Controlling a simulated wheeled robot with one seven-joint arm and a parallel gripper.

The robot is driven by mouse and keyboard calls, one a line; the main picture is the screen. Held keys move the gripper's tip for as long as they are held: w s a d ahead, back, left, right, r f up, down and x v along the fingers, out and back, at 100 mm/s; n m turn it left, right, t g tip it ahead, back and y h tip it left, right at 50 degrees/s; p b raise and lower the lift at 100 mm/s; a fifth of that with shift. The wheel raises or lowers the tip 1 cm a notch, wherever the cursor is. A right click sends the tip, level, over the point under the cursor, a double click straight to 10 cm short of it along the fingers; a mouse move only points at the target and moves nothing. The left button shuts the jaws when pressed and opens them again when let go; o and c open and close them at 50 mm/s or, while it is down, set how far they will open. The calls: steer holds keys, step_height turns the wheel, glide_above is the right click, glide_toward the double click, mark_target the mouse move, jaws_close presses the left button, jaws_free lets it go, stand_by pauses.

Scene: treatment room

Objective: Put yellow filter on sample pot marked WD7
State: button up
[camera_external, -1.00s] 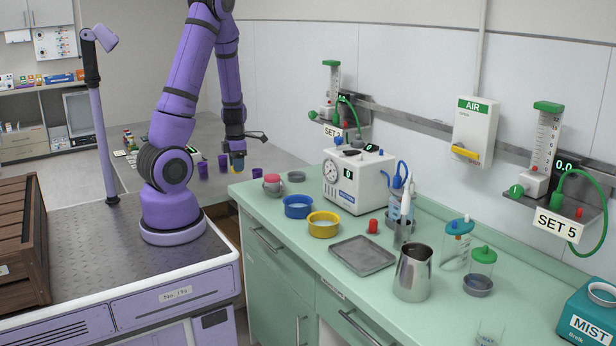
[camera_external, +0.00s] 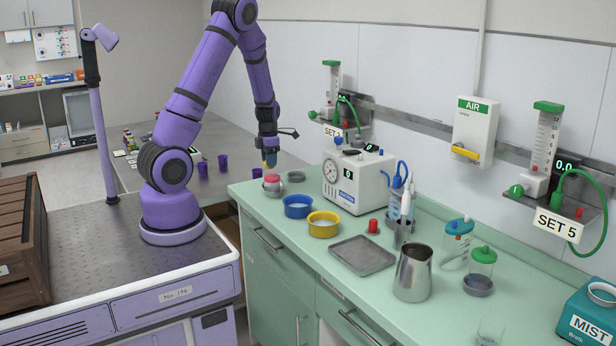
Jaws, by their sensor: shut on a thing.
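My gripper (camera_external: 269,163) is shut just above the back left end of the green counter. A small yellow piece (camera_external: 265,165) shows at its fingertips and moves with it; it looks like the yellow filter, mostly hidden by the fingers. Below the gripper stands a grey pot with a red-pink top (camera_external: 271,181); a gap between them is hard to judge. Purple pots (camera_external: 223,162) stand on the grey table behind, one more to the left (camera_external: 202,168) and one partly hidden near the counter (camera_external: 256,172). No WD7 marking is readable on any pot.
The green counter (camera_external: 300,238) holds a blue ring dish (camera_external: 298,206), a yellow ring dish (camera_external: 323,224), a grey tray (camera_external: 362,255), a white gauge machine (camera_external: 358,180) and a steel jug (camera_external: 412,272). A grey shallow dish (camera_external: 296,176) is close by the gripper.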

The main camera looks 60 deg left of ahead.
steer(key=shift+w+a+f, duration=0.1)
steer(key=shift+w, duration=0.45)
steer(key=shift+f, duration=1.7)
steer(key=shift+f, duration=0.1)
steer(key=o, duration=0.9)
